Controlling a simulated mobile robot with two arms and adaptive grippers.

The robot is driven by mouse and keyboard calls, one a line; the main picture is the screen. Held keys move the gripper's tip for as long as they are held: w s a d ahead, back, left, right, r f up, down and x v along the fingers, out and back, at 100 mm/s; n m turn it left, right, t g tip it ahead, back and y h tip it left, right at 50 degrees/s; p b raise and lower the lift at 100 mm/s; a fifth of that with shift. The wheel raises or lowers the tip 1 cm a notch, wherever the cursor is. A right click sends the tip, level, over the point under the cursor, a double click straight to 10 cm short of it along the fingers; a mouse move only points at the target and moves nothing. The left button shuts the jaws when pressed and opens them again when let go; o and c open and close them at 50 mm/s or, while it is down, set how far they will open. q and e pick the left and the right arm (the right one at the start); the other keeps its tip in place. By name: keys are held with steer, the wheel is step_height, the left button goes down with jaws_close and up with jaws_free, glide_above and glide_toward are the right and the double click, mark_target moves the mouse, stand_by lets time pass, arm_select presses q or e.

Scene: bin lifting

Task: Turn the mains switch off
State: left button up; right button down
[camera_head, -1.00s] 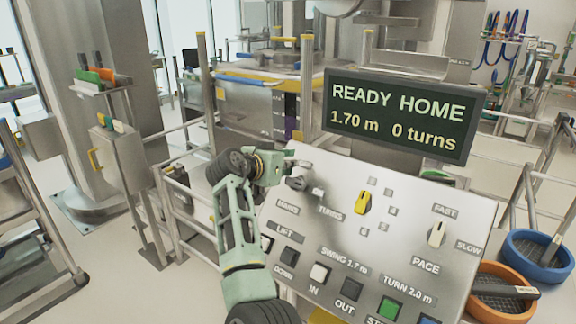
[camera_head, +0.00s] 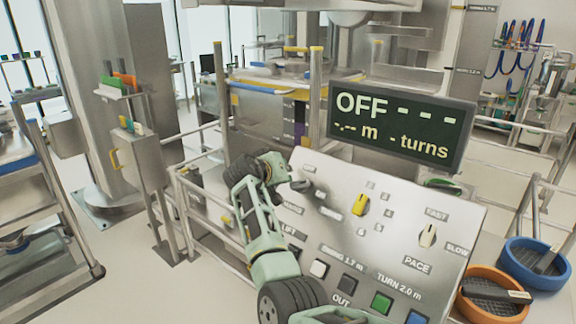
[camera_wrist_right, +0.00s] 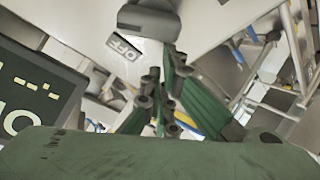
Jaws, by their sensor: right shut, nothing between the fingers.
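The control panel (camera_head: 400,222) has a dark grey mains switch (camera_head: 301,186) at its upper left corner. A dark grey knob (camera_wrist_right: 150,20) shows at the top of the right wrist view, beside an OFF label (camera_wrist_right: 124,46). My right gripper (camera_head: 286,168) is at the panel's upper left corner, close to the switch. It is shut and empty; I cannot tell whether it touches the switch. In the right wrist view its fingers (camera_wrist_right: 162,92) are together, below the knob. The display (camera_head: 400,130) reads OFF with dashes. My left gripper is not in view.
The panel also has a yellow turns knob (camera_head: 359,205), a white pace knob (camera_head: 428,236) and several push buttons, including a green one (camera_head: 382,302). Blue (camera_head: 540,262) and orange (camera_head: 494,292) bowls stand to the right. Metal rails stand behind and left.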

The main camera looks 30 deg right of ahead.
steer(key=n, duration=0.1)
steer(key=n+p, duration=0.1)
steer(key=n+y+p, duration=0.1)
steer(key=shift+w+a+f+t, duration=0.3)
steer(key=shift+a+f, duration=0.05)
steer(key=shift+a+f+n, duration=0.15)
steer(key=shift+n, duration=0.25)
steer(key=shift+s+a+f, duration=0.1)
steer(key=shift+a+f, duration=0.15)
steer(key=shift+f, duration=0.2)
steer(key=shift+a+f+b, duration=0.25)
steer(key=shift+f+b, duration=0.05)
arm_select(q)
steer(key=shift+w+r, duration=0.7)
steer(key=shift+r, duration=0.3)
arm_select(e)
steer(key=shift+s+a+f, duration=0.1)
steer(key=shift+a+f, duration=0.05)
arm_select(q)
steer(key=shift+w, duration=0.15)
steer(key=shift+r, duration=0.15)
